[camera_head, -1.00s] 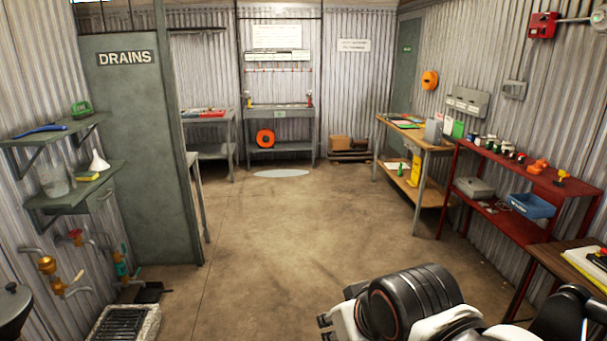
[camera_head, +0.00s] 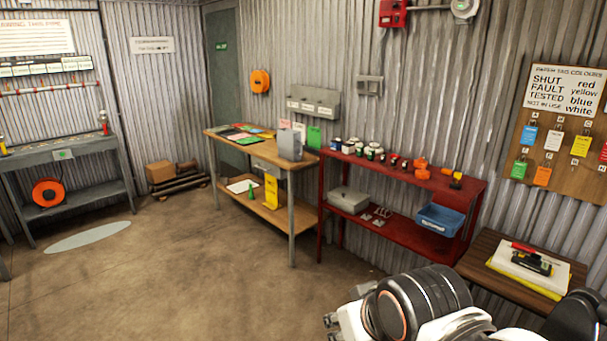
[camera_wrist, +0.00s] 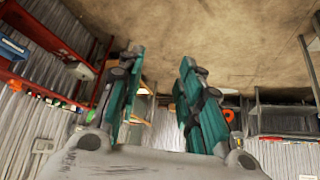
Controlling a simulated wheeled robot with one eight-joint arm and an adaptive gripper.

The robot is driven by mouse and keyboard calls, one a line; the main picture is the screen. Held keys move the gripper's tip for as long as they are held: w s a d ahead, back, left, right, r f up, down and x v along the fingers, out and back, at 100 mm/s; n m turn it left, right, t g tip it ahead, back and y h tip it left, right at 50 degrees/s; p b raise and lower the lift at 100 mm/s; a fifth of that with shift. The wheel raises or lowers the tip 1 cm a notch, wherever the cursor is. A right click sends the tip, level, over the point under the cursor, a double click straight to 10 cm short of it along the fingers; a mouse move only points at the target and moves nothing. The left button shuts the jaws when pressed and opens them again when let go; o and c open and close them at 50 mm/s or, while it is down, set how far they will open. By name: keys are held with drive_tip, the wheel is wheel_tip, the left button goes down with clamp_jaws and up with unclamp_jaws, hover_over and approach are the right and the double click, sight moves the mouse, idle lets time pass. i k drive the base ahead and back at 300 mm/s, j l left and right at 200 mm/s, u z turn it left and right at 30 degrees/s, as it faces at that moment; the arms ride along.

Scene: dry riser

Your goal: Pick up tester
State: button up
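A small dark device with a light green patch (camera_head: 532,262), which looks like the tester, lies on a white pad (camera_head: 510,262) with yellow under it. The pad is on the low brown table (camera_head: 493,243) at the right in the head view. A red pen-like item (camera_head: 523,247) lies beside the device. My gripper (camera_wrist: 161,60) shows two teal fingers spread apart with nothing between them in the wrist view. It is away from the brown table. In the head view my arm hides most of the gripper and part of the table's front.
A red shelf unit (camera_head: 405,233) with jars and a blue bin (camera_head: 440,219) stands left of the brown table. A wooden bench (camera_head: 248,150) is beyond it. A tag board (camera_head: 560,140) hangs above.

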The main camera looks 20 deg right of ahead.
sight(533, 263)
drive_tip(key=i+l+z, duration=0.15)
drive_tip(key=z, duration=0.3)
drive_tip(key=i+z, duration=0.7)
drive_tip(key=z, duration=0.25)
drive_tip(key=i+j+z, duration=0.1)
drive_tip(key=i+z, duration=0.15)
drive_tip(key=z, duration=0.25)
drive_tip(key=i+j+z, duration=0.25)
drive_tip(key=z, duration=0.2)
drive_tip(key=i+j+z, duration=0.3)
drive_tip(key=i+z, duration=0.15)
drive_tip(key=i+j+z, duration=0.45)
drive_tip(key=k+j, duration=0.05)
drive_tip(key=k, duration=0.05)
